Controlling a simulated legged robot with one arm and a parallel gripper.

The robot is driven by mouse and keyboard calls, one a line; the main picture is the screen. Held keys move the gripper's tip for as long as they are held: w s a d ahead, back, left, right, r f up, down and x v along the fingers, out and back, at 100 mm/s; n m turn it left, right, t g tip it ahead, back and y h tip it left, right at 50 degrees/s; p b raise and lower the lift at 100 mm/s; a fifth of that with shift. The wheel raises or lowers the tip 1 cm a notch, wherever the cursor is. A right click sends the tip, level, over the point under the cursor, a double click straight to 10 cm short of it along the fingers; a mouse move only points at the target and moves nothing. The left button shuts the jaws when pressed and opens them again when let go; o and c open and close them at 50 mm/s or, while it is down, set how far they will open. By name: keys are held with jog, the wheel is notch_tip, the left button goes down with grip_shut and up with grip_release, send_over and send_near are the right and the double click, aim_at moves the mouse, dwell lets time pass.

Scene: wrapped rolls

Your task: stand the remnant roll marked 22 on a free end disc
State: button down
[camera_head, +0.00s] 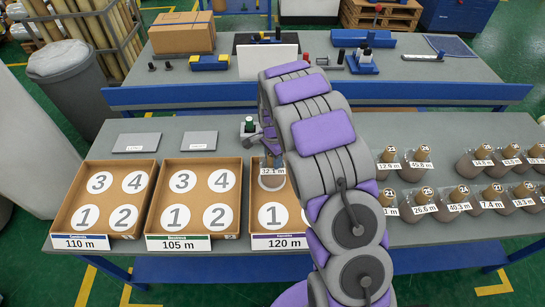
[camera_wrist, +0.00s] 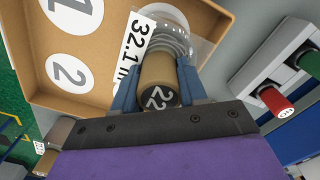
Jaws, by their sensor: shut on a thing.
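My gripper (camera_wrist: 158,82) is shut on the remnant roll marked 22 (camera_wrist: 160,78), with a blue finger on each side of its brown core. The roll has a clear wrap and a 32.1 m label. In the head view the roll (camera_head: 272,180) is upright over the back left of the 120 m tray (camera_head: 282,242), and my arm hides much of that tray. Its front left disc 1 (camera_head: 272,215) is bare. Disc 2 (camera_wrist: 67,72) is also bare in the wrist view. A white disc shows partly beneath the roll. I cannot tell whether the roll touches it.
The 105 m tray (camera_head: 193,237) and 110 m tray (camera_head: 84,235) stand to the left, each with several bare numbered discs. Several other tagged rolls (camera_head: 470,200) stand on the right of the table. A small device with a red knob (camera_wrist: 275,100) is close to my gripper.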

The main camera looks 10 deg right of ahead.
jog(key=shift+a+f, duration=0.1)
jog(key=c, duration=0.5)
grip_release()
jog(key=shift+a, duration=0.15)
notch_tip(320, 180, up, 17)
jog(key=p, duration=0.2)
jog(key=shift+w+p, duration=0.1)
jog(key=shift+p, duration=0.3)
